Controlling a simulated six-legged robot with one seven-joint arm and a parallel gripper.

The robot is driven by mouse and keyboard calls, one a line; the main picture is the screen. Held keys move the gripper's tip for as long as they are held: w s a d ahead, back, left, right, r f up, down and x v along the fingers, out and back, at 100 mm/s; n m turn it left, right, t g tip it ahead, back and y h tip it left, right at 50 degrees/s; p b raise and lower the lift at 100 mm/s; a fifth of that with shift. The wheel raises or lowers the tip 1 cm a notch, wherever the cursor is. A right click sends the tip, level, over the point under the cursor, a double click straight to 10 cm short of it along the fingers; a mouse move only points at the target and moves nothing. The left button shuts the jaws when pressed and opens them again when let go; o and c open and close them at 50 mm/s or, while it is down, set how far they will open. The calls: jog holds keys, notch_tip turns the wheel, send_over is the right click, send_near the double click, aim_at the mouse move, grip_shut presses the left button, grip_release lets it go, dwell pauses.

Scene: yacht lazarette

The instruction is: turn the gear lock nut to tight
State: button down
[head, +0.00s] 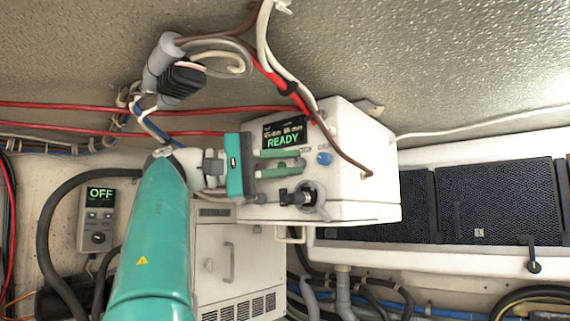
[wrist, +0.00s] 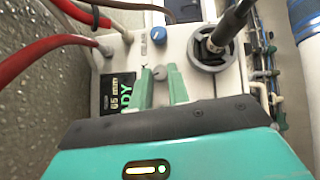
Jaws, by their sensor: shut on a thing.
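A white box (head: 350,160) on the wall carries a display (head: 285,134) that reads READY. My gripper (head: 299,162) is at its front face, just below the display. In the wrist view the two green fingers (wrist: 160,76) are shut on a small grey knob (wrist: 158,74), which I take to be the gear lock nut. The fingers hide most of its sides, and no tight mark is legible. A blue knob (head: 323,158) is beside the fingers, also seen in the wrist view (wrist: 157,33). A black lever in a round grey collar (head: 318,201) is below them.
Red and brown cables (head: 268,72) hang over the box's top and front. A grey controller (head: 97,220) reading OFF is at the left. A white cabinet (head: 228,262) stands below the box. Dark mesh panels (head: 498,200) are at the right.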

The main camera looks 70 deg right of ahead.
jog(key=c, duration=1.3)
grip_release()
jog(key=shift+c, duration=0.2)
jog(key=shift+w, duration=0.15)
jog(key=v, duration=0.7)
jog(key=shift+w+a, duration=0.1)
